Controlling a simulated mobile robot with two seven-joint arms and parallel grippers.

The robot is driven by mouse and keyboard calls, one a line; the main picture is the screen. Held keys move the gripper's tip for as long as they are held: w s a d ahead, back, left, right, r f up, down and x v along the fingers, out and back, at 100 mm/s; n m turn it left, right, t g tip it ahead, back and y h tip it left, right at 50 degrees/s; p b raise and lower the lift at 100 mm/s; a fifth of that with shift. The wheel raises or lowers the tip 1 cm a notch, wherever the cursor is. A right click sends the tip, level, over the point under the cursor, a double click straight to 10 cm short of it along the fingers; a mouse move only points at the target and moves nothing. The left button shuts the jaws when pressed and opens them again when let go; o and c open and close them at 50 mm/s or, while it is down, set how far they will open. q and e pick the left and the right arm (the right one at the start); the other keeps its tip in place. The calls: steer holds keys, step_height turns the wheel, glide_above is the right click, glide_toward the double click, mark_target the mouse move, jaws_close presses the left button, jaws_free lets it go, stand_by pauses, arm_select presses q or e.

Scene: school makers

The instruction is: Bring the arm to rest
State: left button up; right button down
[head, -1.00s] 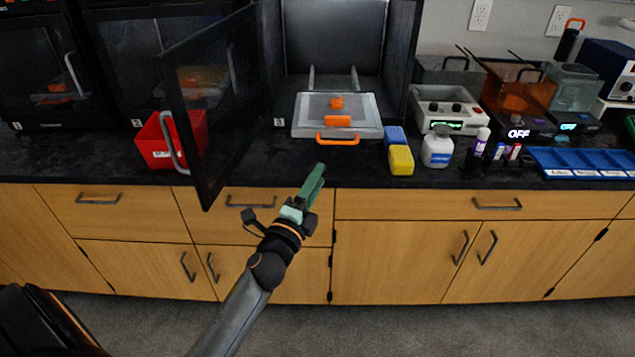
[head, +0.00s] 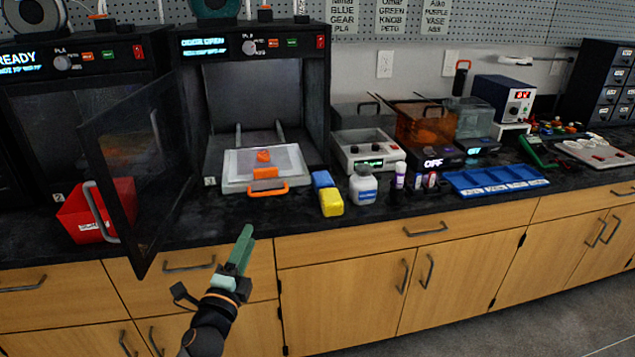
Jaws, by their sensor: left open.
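My left gripper (head: 241,246) has green fingers and shows in the lower left of the head view. It is open, seen nearly edge-on, and I see nothing held in it. It points up toward the counter and appears in front of the wooden drawers, near the counter's front edge. My left arm comes in from the bottom edge, with only its wrist end showing. My right gripper is not in view.
An open printer door (head: 128,170) stands out over the counter left of my gripper. A red bin (head: 85,215) is partly behind it. A white tray (head: 232,184) with an orange handle sits in the printer.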

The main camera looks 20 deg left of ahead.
arm_select(q)
steer(key=s+d+f+n+g+h, duration=0.3)
steer(key=s+d+f+n+g, duration=0.35)
steer(key=s+f, duration=0.5)
steer(key=s+d+f+n+g+h, duration=0.2)
steer(key=s+d+f+n+g, duration=0.2)
steer(key=s+d+f+n, duration=0.55)
steer(key=s+a+r+p, duration=0.2)
steer(key=r+p, duration=0.6)
steer(key=p, duration=0.6)
steer(key=shift+s+m+p, duration=0.3)
steer(key=shift+s+p, duration=0.1)
steer(key=shift+s, duration=0.4)
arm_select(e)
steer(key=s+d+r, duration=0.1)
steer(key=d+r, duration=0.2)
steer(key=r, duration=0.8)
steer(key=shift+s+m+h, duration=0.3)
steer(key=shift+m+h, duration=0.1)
